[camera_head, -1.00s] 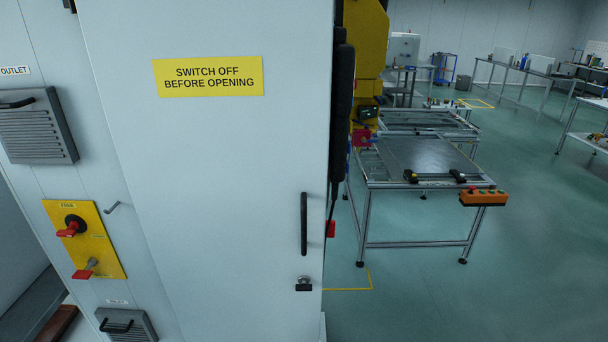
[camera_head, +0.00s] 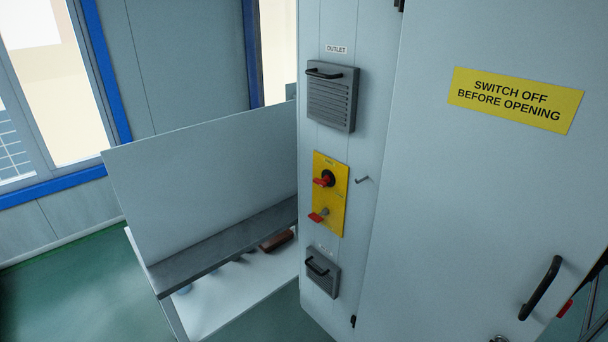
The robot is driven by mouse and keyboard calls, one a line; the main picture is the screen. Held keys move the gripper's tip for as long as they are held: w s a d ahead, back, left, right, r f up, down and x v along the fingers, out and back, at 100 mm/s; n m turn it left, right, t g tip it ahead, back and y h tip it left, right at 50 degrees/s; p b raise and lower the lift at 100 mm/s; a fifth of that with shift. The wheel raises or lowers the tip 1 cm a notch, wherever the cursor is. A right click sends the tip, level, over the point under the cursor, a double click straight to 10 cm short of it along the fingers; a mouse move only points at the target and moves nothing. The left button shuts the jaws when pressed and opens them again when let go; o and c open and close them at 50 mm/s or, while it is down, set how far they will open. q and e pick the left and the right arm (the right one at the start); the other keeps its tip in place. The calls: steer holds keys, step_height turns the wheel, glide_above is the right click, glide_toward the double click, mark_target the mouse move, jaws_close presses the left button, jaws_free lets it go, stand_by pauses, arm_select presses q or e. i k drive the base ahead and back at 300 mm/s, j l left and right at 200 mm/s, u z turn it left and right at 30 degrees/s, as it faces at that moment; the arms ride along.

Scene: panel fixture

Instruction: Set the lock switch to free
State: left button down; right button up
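The lock switch is a red handle on a round black base (camera_head: 326,178), in the upper part of a yellow plate (camera_head: 335,208) on the narrow side of a grey cabinet. A small label sits above it, too small to read now; in the earlier frame it reads FREE. A second red handle on a grey stem (camera_head: 318,216) sticks out lower on the same plate. Neither of my grippers shows in the view.
A vented outlet cover with a black handle (camera_head: 333,97) is above the plate, and a smaller handled cover (camera_head: 322,272) is below it. A hook (camera_head: 363,180) sticks out to the right. A bench with a grey shelf (camera_head: 225,247) stands left of the cabinet. Green floor is open at lower left.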

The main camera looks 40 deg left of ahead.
mark_target(321, 182)
steer(key=u, duration=1.1)
